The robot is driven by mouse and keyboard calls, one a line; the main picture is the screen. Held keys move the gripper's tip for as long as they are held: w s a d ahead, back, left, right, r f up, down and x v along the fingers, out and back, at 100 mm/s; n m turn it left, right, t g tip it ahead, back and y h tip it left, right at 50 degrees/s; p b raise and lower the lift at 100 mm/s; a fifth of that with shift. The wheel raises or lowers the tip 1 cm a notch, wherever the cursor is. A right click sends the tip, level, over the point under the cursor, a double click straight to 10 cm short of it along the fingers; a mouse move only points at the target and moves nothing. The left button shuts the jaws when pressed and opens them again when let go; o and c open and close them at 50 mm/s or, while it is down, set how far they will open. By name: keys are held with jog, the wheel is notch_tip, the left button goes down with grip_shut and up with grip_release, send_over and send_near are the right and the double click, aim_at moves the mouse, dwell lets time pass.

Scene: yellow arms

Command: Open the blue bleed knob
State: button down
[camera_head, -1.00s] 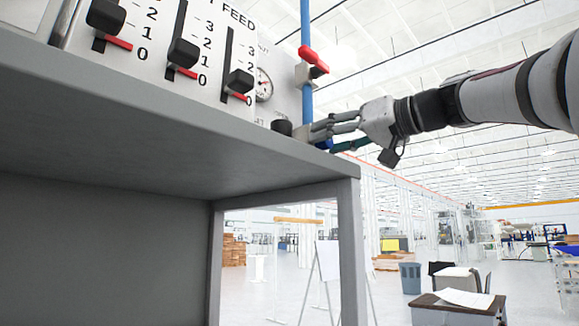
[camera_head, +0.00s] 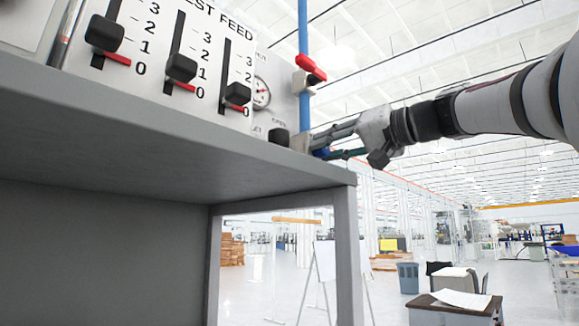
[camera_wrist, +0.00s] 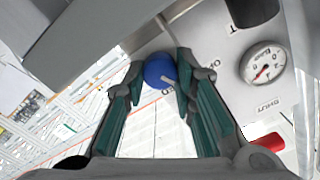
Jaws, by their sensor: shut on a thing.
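In the head view my gripper (camera_head: 322,146) reaches in from the right to the panel's right end, at the bench corner. There the knob is mostly hidden by the fingers, with only a little blue showing.
A red-handled valve (camera_head: 311,68) sits on the blue vertical pipe (camera_head: 304,30) above my gripper. A black knob (camera_head: 279,136) stands to its left. A gauge (camera_wrist: 264,66), feed sliders (camera_head: 181,68) and the grey bench edge (camera_head: 200,115) are close by.

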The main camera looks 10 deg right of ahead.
jog(key=m+p, duration=0.1)
jog(key=m, duration=0.2)
jog(key=shift+m+p, duration=0.35)
jog(key=shift+m, duration=0.05)
jog(key=m+p, duration=0.2)
jog(key=m, duration=0.1)
jog(key=shift+m, duration=0.3)
jog(key=m+p, duration=0.2)
jog(key=m, duration=0.2)
jog(key=shift+d+f, duration=0.1)
jog(key=shift+f, duration=0.05)
jog(key=shift+f+m+p, duration=0.1)
jog(key=shift+m+p, duration=0.75)
jog(key=shift+m, duration=0.35)
jog(key=c, duration=1.3)
grip_release()
jog(key=shift+w, duration=0.1)
